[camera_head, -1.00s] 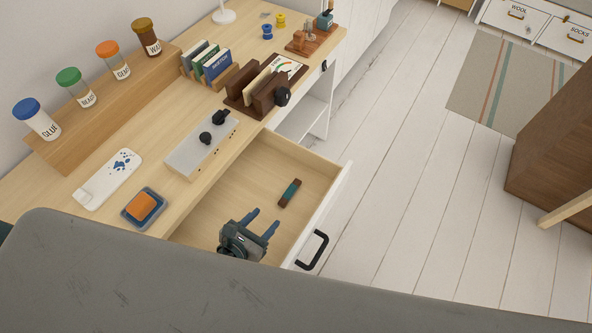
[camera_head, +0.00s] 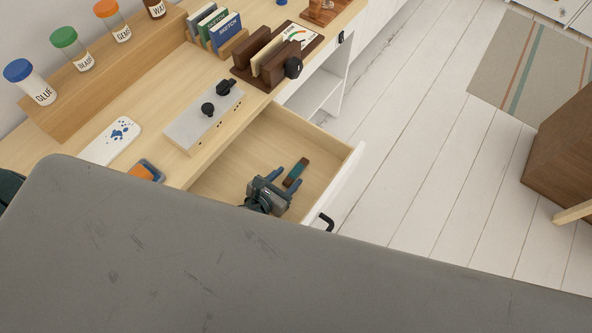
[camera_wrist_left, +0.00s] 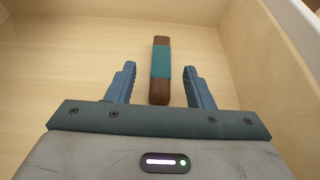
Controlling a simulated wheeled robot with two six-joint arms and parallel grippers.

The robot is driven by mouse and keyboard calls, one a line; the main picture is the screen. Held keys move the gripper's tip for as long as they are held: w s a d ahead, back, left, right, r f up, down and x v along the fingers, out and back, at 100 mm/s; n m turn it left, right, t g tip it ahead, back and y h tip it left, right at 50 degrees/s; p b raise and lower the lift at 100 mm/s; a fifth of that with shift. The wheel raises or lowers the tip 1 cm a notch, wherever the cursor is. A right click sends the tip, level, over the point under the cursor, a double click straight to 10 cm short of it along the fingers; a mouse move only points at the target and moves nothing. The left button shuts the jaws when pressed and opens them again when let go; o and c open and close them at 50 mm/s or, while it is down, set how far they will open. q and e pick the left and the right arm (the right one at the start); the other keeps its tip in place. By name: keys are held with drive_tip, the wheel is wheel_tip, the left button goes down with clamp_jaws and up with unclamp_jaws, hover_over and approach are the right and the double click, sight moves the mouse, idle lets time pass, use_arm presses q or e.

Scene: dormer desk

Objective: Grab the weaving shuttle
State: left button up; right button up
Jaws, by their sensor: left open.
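The weaving shuttle is a small brown bar with a teal band around its middle (camera_head: 296,173). It lies on the floor of the open drawer (camera_head: 238,172). In the left wrist view the shuttle (camera_wrist_left: 161,70) lies lengthwise ahead, its near end reaching between the tips of the blue fingers. My left gripper (camera_head: 289,171) is open and empty, inside the drawer area, with its fingers pointing at the shuttle. In the left wrist view the left gripper's fingertips (camera_wrist_left: 158,66) stand apart on either side of the shuttle. My right gripper is not in view.
The drawer's front panel with a black handle (camera_head: 323,222) is at the right. A grey box with black knobs (camera_head: 204,116) sits on the desk above the drawer. A card holder (camera_head: 271,62) stands farther back. The drawer floor around the shuttle is clear.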

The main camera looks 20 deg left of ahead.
sight(295, 172)
use_arm(q)
drive_tip(key=x, duration=0.4)
drive_tip(key=shift+w+d+f, duration=0.1)
clamp_jaws()
